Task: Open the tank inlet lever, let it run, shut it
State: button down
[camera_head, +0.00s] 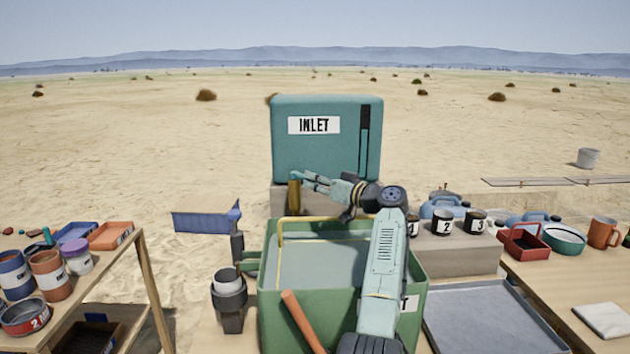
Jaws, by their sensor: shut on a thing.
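The teal tank (270,150) marked INLET stands behind the green tub, with a narrow upright gauge (364,140) at its right, dark in its upper part and teal below. A brass valve post (294,198) stands at the tank's lower left front, with a small teal lever (295,175) on its top. My gripper (306,178) reaches in from the right and is shut on the lever, close above the post. The fingertips are small here, and the exact lever angle and any flow are hard to tell.
A green tub (268,306) with a yellow wire rail and an orange handle (302,320) stands below my arm. Numbered cups (446,222) stand on a block at right, near a grey tray (490,318). Cans and trays crowd the left table (140,262).

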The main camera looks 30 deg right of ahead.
jog(key=c, duration=1.6)
grip_release()
jog(key=shift+s, duration=0.1)
jog(key=shift+o, duration=0.2)
jog(key=v, duration=1.2)
jog(key=shift+c, duration=0.2)
